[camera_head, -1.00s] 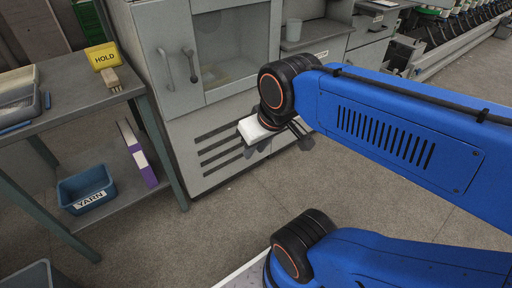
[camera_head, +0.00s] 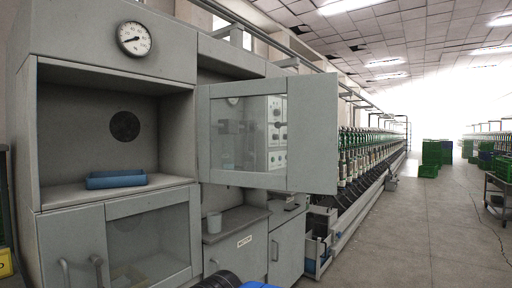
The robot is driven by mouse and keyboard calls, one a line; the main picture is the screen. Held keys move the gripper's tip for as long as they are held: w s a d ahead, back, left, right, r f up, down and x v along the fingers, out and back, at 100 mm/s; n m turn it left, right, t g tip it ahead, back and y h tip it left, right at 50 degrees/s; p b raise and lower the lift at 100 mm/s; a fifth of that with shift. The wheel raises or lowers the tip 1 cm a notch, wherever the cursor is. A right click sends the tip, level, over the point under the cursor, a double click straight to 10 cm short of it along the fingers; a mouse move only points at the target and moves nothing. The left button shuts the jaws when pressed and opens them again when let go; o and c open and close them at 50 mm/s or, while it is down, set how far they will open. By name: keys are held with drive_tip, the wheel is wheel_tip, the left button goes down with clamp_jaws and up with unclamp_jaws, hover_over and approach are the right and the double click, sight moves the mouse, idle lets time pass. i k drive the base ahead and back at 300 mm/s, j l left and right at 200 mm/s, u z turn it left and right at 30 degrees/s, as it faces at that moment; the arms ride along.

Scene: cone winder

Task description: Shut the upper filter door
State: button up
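The upper filter door (camera_head: 312,135) is a grey panel with a glass window (camera_head: 248,134). It stands wide open, swung out to the right from the right side of the upper compartment. The upper compartment (camera_head: 75,120) is open at the front. A blue tray (camera_head: 116,180) lies on its floor, and a dark round part (camera_head: 125,126) is on its back wall. No handle shows on the side of the door facing me. My gripper is out of this view; only a bit of my arm shows at the bottom edge.
A pressure gauge (camera_head: 134,38) sits above the compartment. Lower cabinet doors (camera_head: 76,250) with handles are shut below it. Clear floor (camera_head: 425,220) lies to the right.

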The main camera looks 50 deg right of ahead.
sight(313, 99)
drive_tip(key=k+l+u, duration=0.1)
drive_tip(key=l, duration=0.3)
drive_tip(key=k+l+u, duration=0.1)
drive_tip(key=l, duration=0.35)
drive_tip(key=k+l+u, duration=0.15)
drive_tip(key=l, duration=0.25)
drive_tip(key=k+l+u, duration=0.1)
drive_tip(key=l, duration=0.3)
drive_tip(key=k+l+u, duration=0.1)
drive_tip(key=l, duration=0.25)
drive_tip(key=l+u, duration=0.15)
drive_tip(key=l, duration=0.35)
drive_tip(key=l+u, duration=0.2)
drive_tip(key=l, duration=0.25)
drive_tip(key=k+l+u, duration=0.15)
drive_tip(key=l, duration=0.3)
drive_tip(key=k+l+u, duration=0.15)
drive_tip(key=l, duration=0.35)
drive_tip(key=l+u, duration=0.15)
drive_tip(key=l, duration=0.3)
drive_tip(key=k+l, duration=0.1)
drive_tip(key=l, duration=0.3)
drive_tip(key=k+l+u, duration=0.15)
drive_tip(key=l, duration=0.2)
drive_tip(key=k+l, duration=0.1)
drive_tip(key=l, duration=0.3)
drive_tip(key=k, duration=0.15)
drive_tip(key=u, duration=0.05)
